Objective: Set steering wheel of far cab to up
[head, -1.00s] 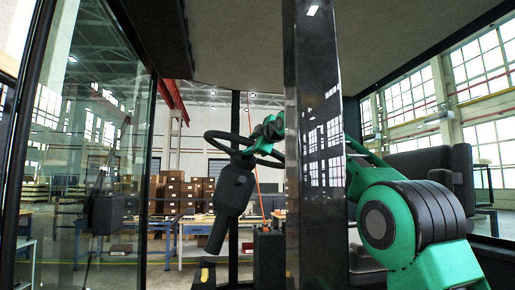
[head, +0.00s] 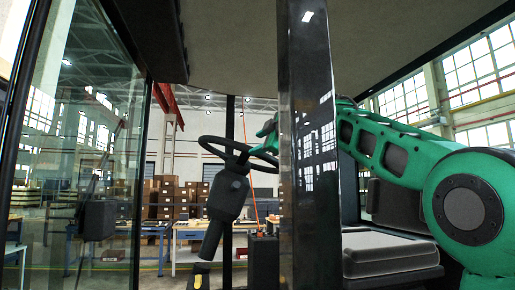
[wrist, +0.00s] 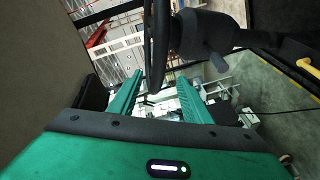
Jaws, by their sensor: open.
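The dark steering wheel (head: 213,141) sits on a tilted black column (head: 228,196) inside the cab, in the left middle of the head view. My gripper (head: 266,140) is at the wheel's right side there, partly hidden by the dark cab pillar. In the wrist view my gripper (wrist: 160,80) is open, with two green fingers. The steering wheel (wrist: 156,48) appears edge-on there, its rim reaching down between the fingers. I cannot tell whether either finger touches it. The column head (wrist: 205,35) is just right of the rim, with a small lever.
A dark glossy pillar (head: 310,220) stands between the head camera and the gripper. A grey seat (head: 385,255) is to the right, under my arm. A glass door (head: 90,150) is on the left. Tables and brown boxes stand beyond the cab.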

